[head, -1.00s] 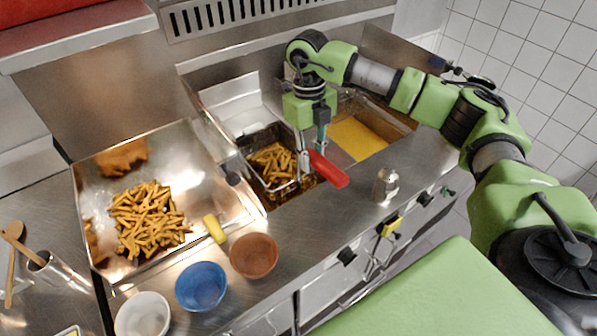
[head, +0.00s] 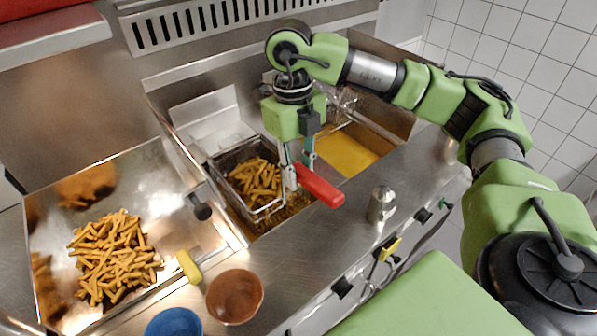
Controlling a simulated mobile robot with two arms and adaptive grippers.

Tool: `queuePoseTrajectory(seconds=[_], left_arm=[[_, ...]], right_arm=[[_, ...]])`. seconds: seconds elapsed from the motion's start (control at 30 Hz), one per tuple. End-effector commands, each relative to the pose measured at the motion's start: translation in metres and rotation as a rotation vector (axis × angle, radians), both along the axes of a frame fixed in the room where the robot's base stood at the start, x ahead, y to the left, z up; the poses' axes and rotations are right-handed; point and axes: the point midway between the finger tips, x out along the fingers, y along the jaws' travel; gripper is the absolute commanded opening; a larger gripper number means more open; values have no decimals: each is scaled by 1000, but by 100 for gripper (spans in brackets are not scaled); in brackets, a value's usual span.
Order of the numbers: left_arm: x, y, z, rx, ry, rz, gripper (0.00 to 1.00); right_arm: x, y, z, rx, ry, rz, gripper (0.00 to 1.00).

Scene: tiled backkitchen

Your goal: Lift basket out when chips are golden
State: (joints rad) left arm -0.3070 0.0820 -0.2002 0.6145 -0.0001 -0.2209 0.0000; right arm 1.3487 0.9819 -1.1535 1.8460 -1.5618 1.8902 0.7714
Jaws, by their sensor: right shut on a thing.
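The wire fry basket (head: 268,212) hangs in the left fryer well, with golden-yellow chips (head: 255,178) inside. Dark oil (head: 285,208) shows around its near side. How deep the basket's floor sits in the oil is hidden. My right gripper (head: 299,178) points down at the basket's right side and is shut on its red handle (head: 320,185). The handle sticks out toward the front right. My left gripper is out of view.
A metal tray (head: 175,215) with a pile of chips (head: 112,258) lies left of the fryer. A yellow-filled right well (head: 347,152), a metal shaker (head: 381,204), a brown bowl (head: 234,297) and a blue bowl (head: 174,323) are nearby. A backsplash rises behind.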

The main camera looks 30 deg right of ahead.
Motion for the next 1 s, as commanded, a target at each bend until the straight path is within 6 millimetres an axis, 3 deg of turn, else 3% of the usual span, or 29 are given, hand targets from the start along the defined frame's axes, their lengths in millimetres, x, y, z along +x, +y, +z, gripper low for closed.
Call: queuePoseTrajectory(seconds=[0.03, 0.4, 0.7, 1.0], left_arm=[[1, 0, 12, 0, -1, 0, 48], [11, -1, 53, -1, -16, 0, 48], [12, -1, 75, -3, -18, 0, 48], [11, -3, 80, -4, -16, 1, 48]], right_arm=[[1, 0, 14, 1, -5, -1, 0], [1, 0, 64, 0, -6, -2, 0], [1, 0, 100, 2, -5, -1, 0], [1, 0, 110, 1, -4, -1, 0]])
